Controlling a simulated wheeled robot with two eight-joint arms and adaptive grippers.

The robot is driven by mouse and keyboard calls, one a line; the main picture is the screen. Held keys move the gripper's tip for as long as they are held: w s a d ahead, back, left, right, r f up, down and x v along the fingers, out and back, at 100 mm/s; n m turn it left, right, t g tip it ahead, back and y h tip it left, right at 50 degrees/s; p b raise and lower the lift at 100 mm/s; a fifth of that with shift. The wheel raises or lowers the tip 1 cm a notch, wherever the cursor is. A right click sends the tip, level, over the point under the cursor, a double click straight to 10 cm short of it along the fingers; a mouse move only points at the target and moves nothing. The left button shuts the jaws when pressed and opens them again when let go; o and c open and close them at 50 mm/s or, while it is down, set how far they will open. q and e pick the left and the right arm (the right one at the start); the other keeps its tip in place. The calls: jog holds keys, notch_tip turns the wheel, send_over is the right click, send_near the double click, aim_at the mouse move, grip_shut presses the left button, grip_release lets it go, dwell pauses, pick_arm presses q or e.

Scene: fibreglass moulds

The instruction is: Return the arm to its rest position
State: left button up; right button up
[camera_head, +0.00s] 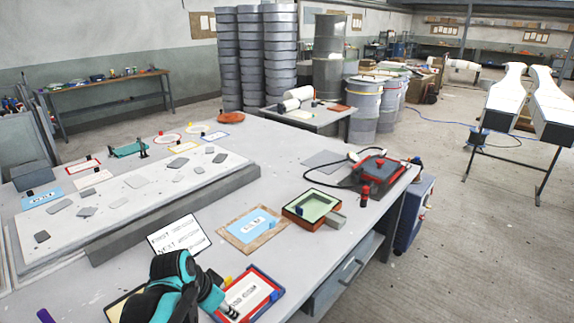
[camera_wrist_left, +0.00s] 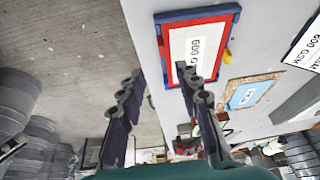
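My left arm, black and teal, shows at the bottom of the head view, left of a red-and-blue framed tray (camera_head: 277,294) with a white card. The left gripper (camera_wrist_left: 161,76) shows in the left wrist view with its two dark fingers apart and nothing between them. The same tray (camera_wrist_left: 163,42) lies on the table beyond the fingertips there, its card reading 600 GSM. The fingers appear clear of the tray, though the right finger overlaps its lower edge in the picture. My right gripper is not seen.
A white sign card (camera_head: 178,237), a blue mould on a brown board (camera_head: 255,247) and a green-lined tray (camera_head: 312,209) lie on the table (camera_head: 350,240). A long grey slab with scattered pieces fills its left side. Open floor (camera_head: 450,260) lies to the right.

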pick_arm(q)
jog(key=s+n+t+y, duration=0.2)
jog(key=s+n, duration=0.4)
jog(key=s, duration=0.5)
jog(key=shift+s+d+r+n+t, duration=0.2)
jog(key=shift+r+n+t, duration=0.15)
jog(key=shift+t, duration=0.25)
